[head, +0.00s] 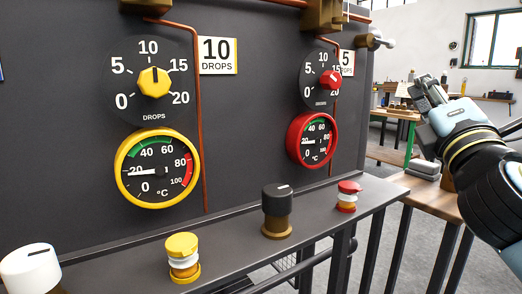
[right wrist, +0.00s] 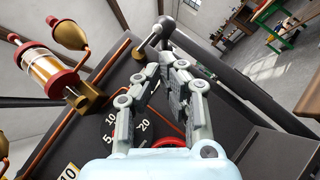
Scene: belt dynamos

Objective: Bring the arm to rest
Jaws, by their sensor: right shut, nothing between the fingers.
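My right gripper (head: 428,92) is at the right of the head view, in front of the room beyond the panel's right edge. It is to the right of the red dial knob (head: 330,79) and apart from it. In the right wrist view my right gripper (right wrist: 166,68) has its fingers together with nothing between them, and the panel (right wrist: 112,84) lies beyond them. My left gripper is in neither view.
The dark panel (head: 60,105) carries a yellow knob (head: 154,81), a yellow-rimmed gauge (head: 158,190) and a red-rimmed gauge (head: 312,139). A ledge below holds a white knob (head: 29,266), a yellow button (head: 182,244), a black knob (head: 277,199) and a red button (head: 348,188). A wooden table (head: 433,199) stands at the right.

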